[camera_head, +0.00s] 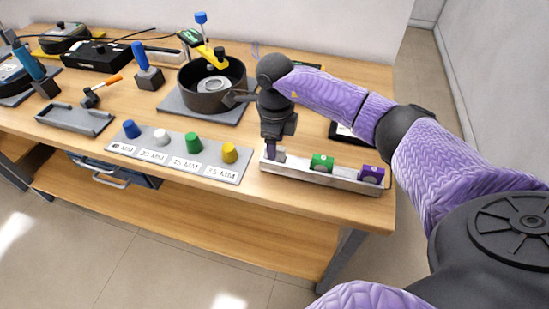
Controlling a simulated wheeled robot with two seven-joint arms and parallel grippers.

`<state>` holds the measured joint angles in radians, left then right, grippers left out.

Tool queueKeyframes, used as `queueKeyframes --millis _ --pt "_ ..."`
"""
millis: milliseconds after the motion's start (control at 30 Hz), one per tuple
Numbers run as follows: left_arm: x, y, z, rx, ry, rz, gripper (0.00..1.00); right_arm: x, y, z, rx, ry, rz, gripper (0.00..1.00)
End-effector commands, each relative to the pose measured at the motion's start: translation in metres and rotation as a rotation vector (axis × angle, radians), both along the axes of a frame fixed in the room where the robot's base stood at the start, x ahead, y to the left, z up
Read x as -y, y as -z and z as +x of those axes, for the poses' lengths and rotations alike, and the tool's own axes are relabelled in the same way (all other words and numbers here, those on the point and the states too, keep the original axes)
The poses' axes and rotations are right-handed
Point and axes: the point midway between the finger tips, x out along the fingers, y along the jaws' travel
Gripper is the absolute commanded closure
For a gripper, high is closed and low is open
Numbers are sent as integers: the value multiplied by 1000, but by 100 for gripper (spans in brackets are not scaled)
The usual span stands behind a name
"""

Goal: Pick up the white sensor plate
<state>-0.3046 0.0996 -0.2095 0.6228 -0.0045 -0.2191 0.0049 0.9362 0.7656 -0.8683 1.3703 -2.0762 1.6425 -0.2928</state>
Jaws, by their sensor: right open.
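My right gripper (276,148) points down over the left end of a long pale tray (335,179) near the table's right front edge. Its jaws are open, with the fingertips low at the tray. A small greyish piece shows at the fingertips; I cannot tell whether it is the white sensor plate or part of the fingers. The gripper hides most of that end. A green block (322,163) stands mid-tray and a purple block (372,174) at its right end. My left gripper is not in view.
A label board (179,160) with blue, white, green and yellow knobs lies left of the tray. A dark pot (211,92) stands behind on a grey plate. A grey empty tray (75,120) is farther left. A dark framed item (345,134) lies behind my right arm.

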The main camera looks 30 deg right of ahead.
Motion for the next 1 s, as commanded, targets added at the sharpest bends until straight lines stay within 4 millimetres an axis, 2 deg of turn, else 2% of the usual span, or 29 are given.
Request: queueKeyframes --millis 33,100,300,367,600,633,1000 --pt "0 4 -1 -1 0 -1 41 0 10 -1 -3 0 2 35" --pt "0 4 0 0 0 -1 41 0 15 0 -1 1 2 35" --pt "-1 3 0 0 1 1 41 0 15 0 1 0 2 35" --pt "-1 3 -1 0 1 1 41 0 14 0 1 0 2 46" --pt "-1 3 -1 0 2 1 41 -1 14 0 1 0 2 97" --pt "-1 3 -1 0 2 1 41 -1 14 0 2 0 3 100" --pt "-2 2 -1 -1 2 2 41 -1 12 0 2 0 3 100"
